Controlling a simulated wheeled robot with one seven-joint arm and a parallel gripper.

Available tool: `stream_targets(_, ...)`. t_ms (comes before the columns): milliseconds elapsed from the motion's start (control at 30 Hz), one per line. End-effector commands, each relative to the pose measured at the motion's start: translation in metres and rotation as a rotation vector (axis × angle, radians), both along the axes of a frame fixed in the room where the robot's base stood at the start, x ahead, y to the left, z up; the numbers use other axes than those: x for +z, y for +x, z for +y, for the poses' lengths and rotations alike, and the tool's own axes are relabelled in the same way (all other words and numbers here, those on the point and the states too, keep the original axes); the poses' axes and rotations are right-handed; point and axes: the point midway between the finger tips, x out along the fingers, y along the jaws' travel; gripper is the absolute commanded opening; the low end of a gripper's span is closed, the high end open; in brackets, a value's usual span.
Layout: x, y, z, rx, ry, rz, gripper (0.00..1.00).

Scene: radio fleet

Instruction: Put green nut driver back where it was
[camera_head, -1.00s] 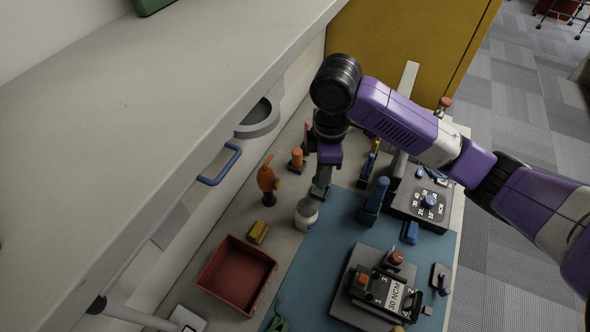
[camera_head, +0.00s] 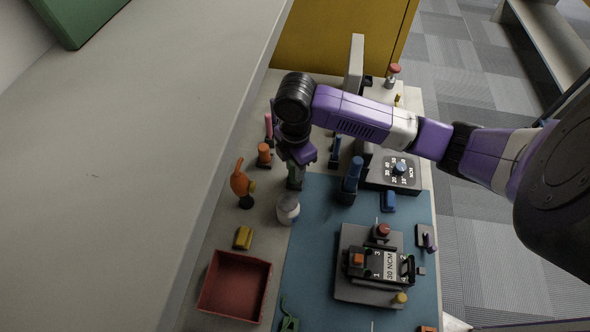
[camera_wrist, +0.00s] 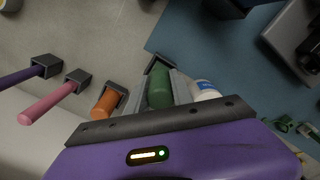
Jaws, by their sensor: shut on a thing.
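The green nut driver (camera_wrist: 159,90) shows in the wrist view as a green handle between the fingers of my gripper (camera_wrist: 166,84), which is shut on it. A dark grey holder block (camera_wrist: 155,64) shows at the handle's far end. I cannot tell whether the driver is seated in it or just above. In the head view my gripper (camera_head: 295,178) points down at the left edge of the blue mat, just behind the white bottle (camera_head: 288,210); the driver is mostly hidden there.
In the wrist view, orange (camera_wrist: 104,104), pink (camera_wrist: 48,103) and purple (camera_wrist: 22,76) handles stand in holders in a row to the left. The white bottle (camera_wrist: 205,90) is close right of the gripper. A red bin (camera_head: 235,287) and blue mat (camera_head: 317,265) lie nearer.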

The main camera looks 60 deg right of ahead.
Motion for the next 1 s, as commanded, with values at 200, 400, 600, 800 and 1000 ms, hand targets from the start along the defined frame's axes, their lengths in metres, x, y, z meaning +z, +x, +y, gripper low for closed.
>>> stream_targets(200, -0.021, 0.000, 0.000, -0.001, 0.000, 0.001, 0.00)
stream_targets(400, -0.021, 0.000, 0.000, 0.000, -0.001, 0.000, 0.00)
stream_targets(600, -0.023, 0.000, 0.000, -0.001, 0.000, 0.001, 0.43)
stream_targets(800, -0.023, 0.000, 0.000, -0.001, 0.000, 0.001, 0.49)
stream_targets(1000, -0.021, 0.000, 0.000, -0.001, 0.000, 0.001, 0.49)
